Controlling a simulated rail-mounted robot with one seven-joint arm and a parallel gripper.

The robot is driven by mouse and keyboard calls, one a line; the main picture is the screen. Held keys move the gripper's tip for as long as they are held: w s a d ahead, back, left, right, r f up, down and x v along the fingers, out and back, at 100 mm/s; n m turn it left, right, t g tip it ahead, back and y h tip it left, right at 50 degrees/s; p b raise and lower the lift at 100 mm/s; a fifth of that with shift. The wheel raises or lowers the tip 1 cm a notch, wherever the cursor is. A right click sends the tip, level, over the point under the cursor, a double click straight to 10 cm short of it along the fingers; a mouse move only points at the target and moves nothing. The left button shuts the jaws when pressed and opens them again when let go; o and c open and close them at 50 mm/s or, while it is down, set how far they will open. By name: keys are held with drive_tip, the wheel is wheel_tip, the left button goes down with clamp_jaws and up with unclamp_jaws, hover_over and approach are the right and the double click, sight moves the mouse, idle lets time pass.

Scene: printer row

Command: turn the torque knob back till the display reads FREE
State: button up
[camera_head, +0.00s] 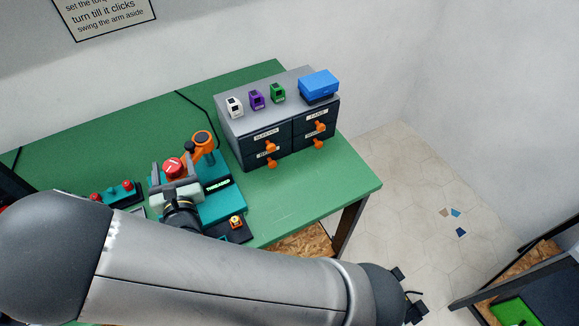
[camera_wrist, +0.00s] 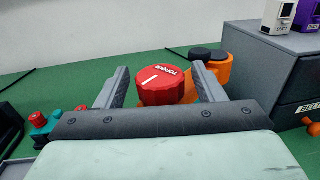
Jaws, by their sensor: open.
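The red torque knob (camera_head: 174,168) has a white pointer line and the word TORQUE on top; it also shows in the wrist view (camera_wrist: 160,88). My gripper (camera_head: 172,176) is open, with one finger on each side of the knob. In the wrist view my gripper's fingers (camera_wrist: 159,84) stand apart from the knob, with a gap seen at the left; contact on the right is hard to judge. The display (camera_head: 217,185) on the teal machine (camera_head: 222,204) carries small lit text that looks like THREADED. The knob's lower part is hidden.
An orange arm (camera_head: 203,142) stands right behind the knob. A grey drawer cabinet (camera_head: 285,125) with orange handles is to the right, bearing small coloured devices and a blue box (camera_head: 318,86). A teal unit with red knobs (camera_head: 110,193) is left. The green table (camera_head: 330,185) is clear at right.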

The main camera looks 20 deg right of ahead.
drive_tip(key=m+h, duration=0.2)
drive_tip(key=h, duration=0.2)
drive_tip(key=m+g+h+p, duration=0.1)
drive_tip(key=m+h, duration=0.2)
drive_tip(key=h, duration=0.1)
drive_tip(key=shift+a+g, duration=0.1)
drive_tip(key=shift+g, duration=0.2)
drive_tip(key=b+v, duration=0.4)
drive_tip(key=v, duration=1.3)
drive_tip(key=w+d+r+m+g+h+p, duration=0.2)
drive_tip(key=d+m+g, duration=0.35)
drive_tip(key=d, duration=0.35)
drive_tip(key=w+d+r+m+g+h+p, duration=0.1)
drive_tip(key=w+d+r+m+g+h, duration=0.15)
drive_tip(key=d+m+g, duration=0.5)
drive_tip(key=s+d+r+m+g+y+p, duration=0.1)
drive_tip(key=s+d+r+m+g+y, duration=0.1)
drive_tip(key=d+m, duration=0.3)
drive_tip(key=s+d+r+m+g+y+p, duration=0.2)
drive_tip(key=d+r+m+y, duration=0.2)
drive_tip(key=d, duration=0.5)
drive_tip(key=shift+d+m+y, duration=0.3)
drive_tip(key=shift+m+y, duration=0.05)
drive_tip(key=shift+m, duration=0.05)
drive_tip(key=shift+s, duration=0.15)
